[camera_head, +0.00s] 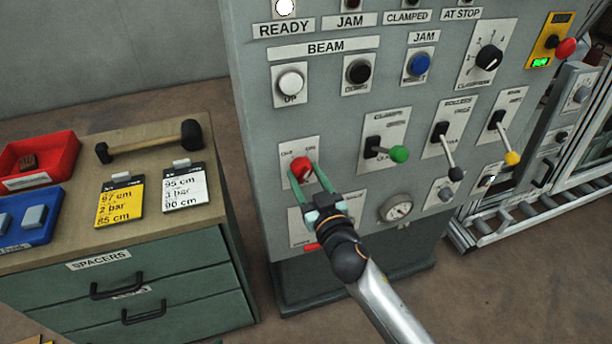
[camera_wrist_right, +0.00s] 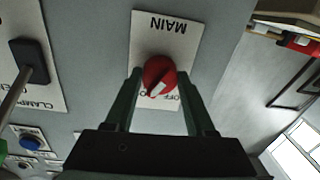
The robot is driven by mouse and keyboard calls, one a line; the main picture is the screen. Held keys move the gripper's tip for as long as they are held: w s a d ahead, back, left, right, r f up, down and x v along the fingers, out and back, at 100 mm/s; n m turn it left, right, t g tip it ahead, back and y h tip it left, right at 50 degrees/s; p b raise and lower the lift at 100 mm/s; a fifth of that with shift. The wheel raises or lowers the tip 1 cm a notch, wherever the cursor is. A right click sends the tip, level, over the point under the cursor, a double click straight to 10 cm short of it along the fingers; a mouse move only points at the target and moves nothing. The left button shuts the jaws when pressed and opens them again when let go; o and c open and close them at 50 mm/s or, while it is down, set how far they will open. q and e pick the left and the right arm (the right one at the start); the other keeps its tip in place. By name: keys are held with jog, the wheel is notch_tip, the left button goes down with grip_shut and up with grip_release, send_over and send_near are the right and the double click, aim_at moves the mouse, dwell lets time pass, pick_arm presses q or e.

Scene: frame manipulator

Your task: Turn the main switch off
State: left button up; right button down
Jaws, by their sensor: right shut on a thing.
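The main switch is a red rotary knob (camera_head: 301,169) on a white plate at the lower left of the grey control panel. In the right wrist view the knob (camera_wrist_right: 158,76) sits below the upside-down word MAIN, with OFF lettering partly hidden beside it. A white mark on the knob points down and slightly left in that view, toward the lettering. My right gripper (camera_head: 303,172) has its two green fingers on either side of the knob and is shut on it. My left gripper is not in view.
Levers with green (camera_head: 399,154), black and yellow knobs stick out to the right of the switch. Round buttons sit above, and a gauge (camera_head: 397,209) lies to the lower right. A drawer cabinet (camera_head: 135,290) with trays, cards and a hammer stands at the left.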

jog(key=shift+n, duration=0.3)
jog(key=n+p, duration=0.1)
jog(key=n, duration=0.4)
jog(key=shift+r, duration=0.1)
jog(key=n+p, duration=0.1)
jog(key=n, duration=0.5)
jog(key=shift+h, duration=0.3)
jog(key=shift+c, duration=1.2)
grip_release()
jog(key=shift+s, duration=0.1)
jog(key=v, duration=1.2)
jog(key=shift+s, duration=0.2)
jog(key=shift+d+r, duration=0.1)
